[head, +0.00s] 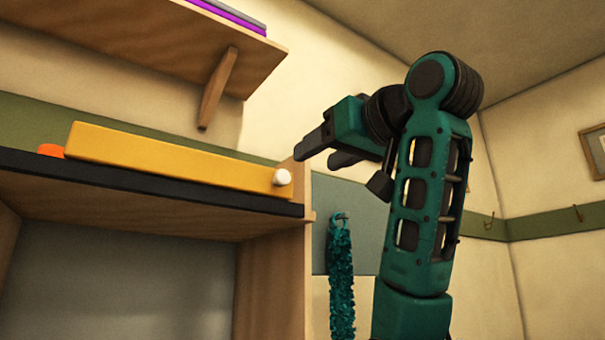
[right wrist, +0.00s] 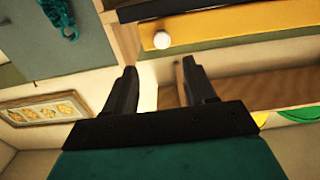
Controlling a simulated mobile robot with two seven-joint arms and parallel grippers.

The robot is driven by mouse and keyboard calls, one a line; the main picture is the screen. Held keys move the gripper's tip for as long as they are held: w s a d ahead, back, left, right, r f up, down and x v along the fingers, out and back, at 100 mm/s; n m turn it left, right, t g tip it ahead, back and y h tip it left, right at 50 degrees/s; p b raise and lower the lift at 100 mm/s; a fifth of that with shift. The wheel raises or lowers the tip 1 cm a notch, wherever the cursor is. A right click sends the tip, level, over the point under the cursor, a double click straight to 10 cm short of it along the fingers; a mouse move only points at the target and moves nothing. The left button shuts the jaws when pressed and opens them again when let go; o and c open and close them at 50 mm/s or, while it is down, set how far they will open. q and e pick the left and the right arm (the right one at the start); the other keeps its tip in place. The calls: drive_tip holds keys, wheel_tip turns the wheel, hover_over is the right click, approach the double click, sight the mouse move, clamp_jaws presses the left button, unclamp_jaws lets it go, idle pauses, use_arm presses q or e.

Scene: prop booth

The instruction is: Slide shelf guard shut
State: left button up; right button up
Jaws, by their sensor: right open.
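The shelf guard (head: 170,162) is a long yellow bar along the front of the shelf, above its black edge strip. A round white knob (head: 282,177) sits near the guard's right end, by the wooden side panel. The guard also shows in the right wrist view (right wrist: 240,25), with its knob (right wrist: 161,40). My right gripper (head: 316,153) is open and empty, just right of and above the knob, apart from it. In the right wrist view the knob appears beyond and between the spread fingers (right wrist: 158,85). My left gripper is not in view.
An orange object (head: 51,151) shows at the guard's left end. A wooden wall shelf (head: 140,45) with a bracket (head: 218,88) hangs above. A teal boa (head: 341,280) hangs right of the cabinet. A framed picture (right wrist: 45,107) hangs on the wall.

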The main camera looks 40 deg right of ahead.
use_arm(q)
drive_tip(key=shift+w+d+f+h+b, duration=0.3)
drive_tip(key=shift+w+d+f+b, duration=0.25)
drive_tip(key=shift+b, duration=0.55)
use_arm(e)
drive_tip(key=s, duration=0.4)
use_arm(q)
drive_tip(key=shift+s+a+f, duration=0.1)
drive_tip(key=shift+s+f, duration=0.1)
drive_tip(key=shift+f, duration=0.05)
use_arm(e)
drive_tip(key=shift+d, duration=0.1)
